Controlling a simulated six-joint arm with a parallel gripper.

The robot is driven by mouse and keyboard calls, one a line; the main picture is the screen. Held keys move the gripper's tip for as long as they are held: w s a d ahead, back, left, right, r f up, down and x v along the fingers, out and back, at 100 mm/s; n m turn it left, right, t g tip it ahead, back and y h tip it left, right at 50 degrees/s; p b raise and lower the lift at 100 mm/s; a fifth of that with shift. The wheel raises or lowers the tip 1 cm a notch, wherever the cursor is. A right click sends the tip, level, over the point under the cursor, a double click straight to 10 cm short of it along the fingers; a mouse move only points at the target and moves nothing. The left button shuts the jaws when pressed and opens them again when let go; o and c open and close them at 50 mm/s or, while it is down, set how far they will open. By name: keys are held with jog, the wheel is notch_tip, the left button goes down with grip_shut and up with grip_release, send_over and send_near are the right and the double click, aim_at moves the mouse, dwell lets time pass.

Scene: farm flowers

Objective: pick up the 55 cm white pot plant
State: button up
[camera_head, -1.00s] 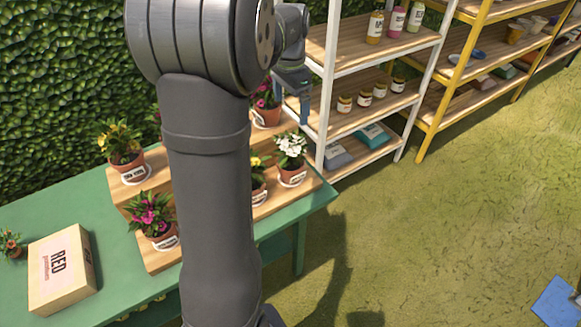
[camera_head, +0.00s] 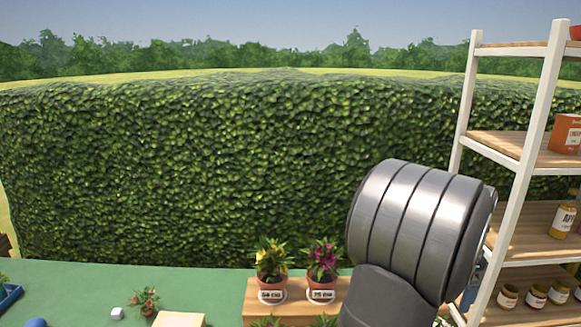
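The white pot plant does not show now; the lower picture edge and my arm cut off that part of the display. A yellow-flowered pot plant (camera_head: 271,262) and a magenta-flowered pot plant (camera_head: 322,262), whose label seems to read 75 cm, stand upright on the wooden step (camera_head: 258,308). The yellow one's label is too small to read surely. My gripper (camera_head: 470,290) is mostly hidden behind my arm; only a small bluish part shows at the arm's right side, by the shelf. Its fingers cannot be seen.
The green table (camera_head: 75,290) carries a small potted plant (camera_head: 145,300), a box (camera_head: 178,320) and a blue tray (camera_head: 8,296). A white-framed shelf (camera_head: 510,240) with jars stands close right of my arm. A tall hedge (camera_head: 200,170) closes the back.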

jog(key=f, duration=2)
jog(key=shift+s+d, duration=0.15)
jog(key=shift+s, duration=0.05)
jog(key=shift+w+f, duration=0.2)
jog(key=shift+f, duration=2.8)
jog(key=shift+c, duration=0.4)
jog(key=c, duration=1.2)
jog(key=shift+r, duration=0.15)
